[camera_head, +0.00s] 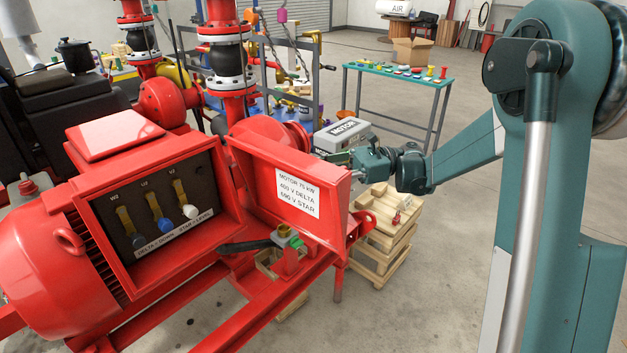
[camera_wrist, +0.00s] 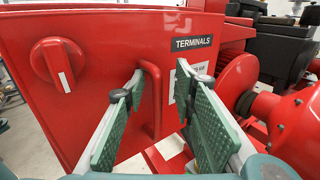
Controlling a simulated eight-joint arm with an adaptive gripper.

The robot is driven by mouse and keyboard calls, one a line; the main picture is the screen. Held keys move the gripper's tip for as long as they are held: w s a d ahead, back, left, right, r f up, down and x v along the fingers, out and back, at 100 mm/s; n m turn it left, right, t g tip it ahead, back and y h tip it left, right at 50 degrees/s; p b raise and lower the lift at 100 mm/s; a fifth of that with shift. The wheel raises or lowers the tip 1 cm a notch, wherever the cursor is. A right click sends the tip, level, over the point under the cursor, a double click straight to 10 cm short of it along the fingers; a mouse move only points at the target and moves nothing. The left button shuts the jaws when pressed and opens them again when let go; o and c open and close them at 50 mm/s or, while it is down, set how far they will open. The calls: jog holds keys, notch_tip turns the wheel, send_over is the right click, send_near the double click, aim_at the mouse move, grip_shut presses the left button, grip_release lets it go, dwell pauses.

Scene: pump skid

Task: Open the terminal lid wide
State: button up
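The red terminal lid (camera_head: 290,190) stands swung out to the right of the open terminal box (camera_head: 160,205), its labelled inner face toward the head camera. In the wrist view, the lid's outer face (camera_wrist: 105,40) carries a TERMINALS label, a round red knob (camera_wrist: 60,63) and a red bar handle (camera_wrist: 153,105). My gripper (camera_wrist: 160,72) is open, with the handle showing in the gap between its green-padded fingers. I cannot tell whether either finger touches it. In the head view my gripper (camera_head: 340,157) is behind the lid's right edge, its fingertips partly hidden.
Inside the box are three brass terminal links (camera_head: 155,205). A wooden pallet stack (camera_head: 380,235) stands right of the lid, and a teal table (camera_head: 400,80) stands farther back.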

notch_tip(320, 180, up, 8)
jog(key=shift+w, duration=0.2)
jog(key=shift+a, duration=0.1)
jog(key=f, duration=0.2)
jog(key=f+h, duration=0.1)
jog(key=f, duration=0.1)
jog(key=f+h, duration=0.1)
jog(key=f, duration=0.1)
jog(key=shift+s+d+f+m, duration=0.15)
jog(key=shift+s+d+m, duration=0.1)
jog(key=shift+s+m, duration=0.15)
jog(key=shift+s, duration=0.2)
jog(key=shift+w, duration=0.25)
jog(key=w+d, duration=0.4)
jog(key=w, duration=0.3)
jog(key=shift+d+f, duration=0.3)
jog(key=shift+d, duration=0.05)
